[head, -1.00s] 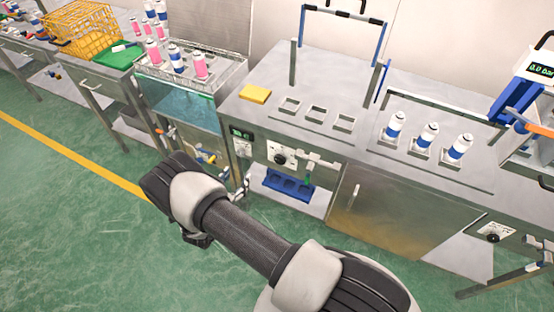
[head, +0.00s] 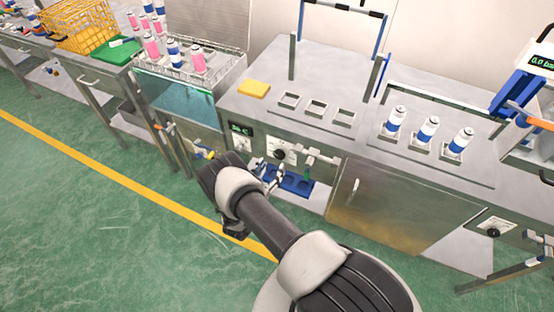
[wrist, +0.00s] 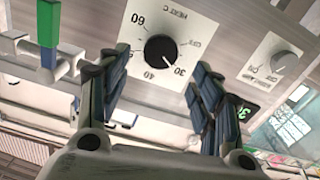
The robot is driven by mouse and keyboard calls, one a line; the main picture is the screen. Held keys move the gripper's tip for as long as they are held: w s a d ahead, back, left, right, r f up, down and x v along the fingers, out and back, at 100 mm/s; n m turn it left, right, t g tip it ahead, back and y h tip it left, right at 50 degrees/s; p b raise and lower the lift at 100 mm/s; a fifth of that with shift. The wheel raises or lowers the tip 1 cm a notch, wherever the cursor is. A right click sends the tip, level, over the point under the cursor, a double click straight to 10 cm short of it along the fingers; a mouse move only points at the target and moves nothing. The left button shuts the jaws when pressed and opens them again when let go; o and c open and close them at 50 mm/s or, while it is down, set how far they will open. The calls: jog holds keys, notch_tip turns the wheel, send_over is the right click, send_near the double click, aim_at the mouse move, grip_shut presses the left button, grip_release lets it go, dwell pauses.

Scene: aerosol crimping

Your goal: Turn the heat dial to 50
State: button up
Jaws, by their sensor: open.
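The heat dial (wrist: 160,48) is a round black knob on a white plate marked HEAT C, seen upside down in the wrist view. Its white pointer line is toward the 30 mark; the marks 40 and 60 also show. In the head view the dial (head: 280,154) is on the bench front. My gripper (wrist: 160,65) is open and empty, its two blue-padded fingers on either side of the dial in the wrist view. It appears to be short of the knob, not touching. In the head view my gripper (head: 268,178) is below and left of the dial.
A small green display (head: 240,129) left of the dial appears to read 30 C. A second knob (wrist: 285,62) and a green-handled valve (wrist: 47,30) flank the plate. A blue holder (head: 292,183) sits on the shelf below. The bench top has empty square sockets (head: 316,110).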

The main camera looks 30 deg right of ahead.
aim_at(279, 155)
jog(key=b+x, duration=0.1)
jog(key=x, duration=0.5)
jog(key=shift+c, duration=0.3)
jog(key=c, duration=1)
